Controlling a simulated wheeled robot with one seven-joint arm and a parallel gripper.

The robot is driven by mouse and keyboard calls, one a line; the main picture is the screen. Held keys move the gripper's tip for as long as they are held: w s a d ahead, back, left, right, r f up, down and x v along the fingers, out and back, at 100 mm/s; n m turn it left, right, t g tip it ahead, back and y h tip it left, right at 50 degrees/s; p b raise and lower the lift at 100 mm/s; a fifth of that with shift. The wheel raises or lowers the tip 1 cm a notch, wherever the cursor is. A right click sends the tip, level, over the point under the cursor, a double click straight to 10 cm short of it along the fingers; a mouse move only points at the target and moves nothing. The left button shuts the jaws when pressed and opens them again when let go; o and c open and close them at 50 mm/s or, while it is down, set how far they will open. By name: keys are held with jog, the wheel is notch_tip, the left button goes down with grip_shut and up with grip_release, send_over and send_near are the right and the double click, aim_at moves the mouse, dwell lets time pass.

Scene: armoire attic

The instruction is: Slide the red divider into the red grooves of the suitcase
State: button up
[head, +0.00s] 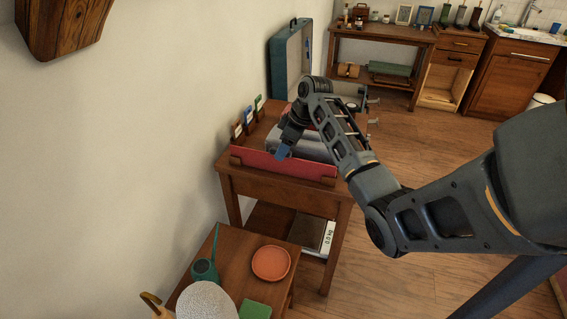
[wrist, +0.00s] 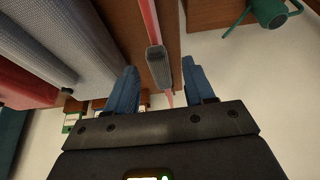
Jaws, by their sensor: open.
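The red divider (head: 290,165) stands on edge along the near side of the wooden table, a long thin upright panel. In the wrist view it is a thin red strip (wrist: 149,15) with a dark grey grip piece (wrist: 157,66). My gripper (head: 283,153) is open above the divider. In the wrist view its blue fingers (wrist: 162,82) are on either side of the grip piece, with gaps on both sides. A teal suitcase panel (head: 291,62) with a handle stands upright at the table's far end. My arm hides part of the suitcase area; I cannot see its red grooves.
Grey bundles (head: 313,147) lie just behind the divider. Small coloured tags (head: 248,116) stand in wooden holders by the wall. A lower table (head: 240,262) in front holds a green watering can (head: 206,268) and an orange plate (head: 271,262).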

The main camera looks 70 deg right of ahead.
aim_at(279, 172)
jog(key=shift+p+x, duration=0.3)
jog(key=shift+x, duration=2.65)
jog(key=shift+s, duration=0.1)
grip_shut()
